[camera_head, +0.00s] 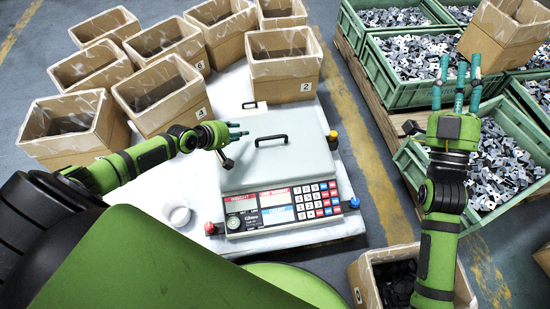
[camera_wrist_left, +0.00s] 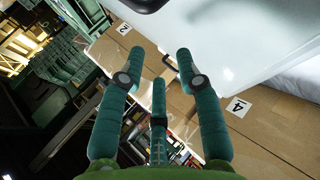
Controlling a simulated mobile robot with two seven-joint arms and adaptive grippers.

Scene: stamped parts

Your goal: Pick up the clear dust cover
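The dust cover (camera_head: 290,165) looks like a pale, squarish lid on top of the weighing scale, with a black bar handle (camera_head: 271,139) near its middle. I cannot tell from its look how clear it is. My left gripper (camera_head: 236,140) is over the cover's left part, left of the handle, with nothing in it. In the left wrist view its fingers (camera_wrist_left: 152,65) are spread, and a pale surface (camera_wrist_left: 225,40) fills the upper right. My right gripper (camera_head: 457,80) is above the green crates at the right, fingers apart and empty.
The scale's keypad (camera_head: 316,200) faces me on the white table (camera_head: 190,240). Several numbered cardboard boxes (camera_head: 285,68) stand behind and left. A small white cup (camera_head: 177,213) is at the left. Green crates (camera_head: 408,95) of metal parts stand right. A cardboard box (camera_head: 362,287) is at the lower right.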

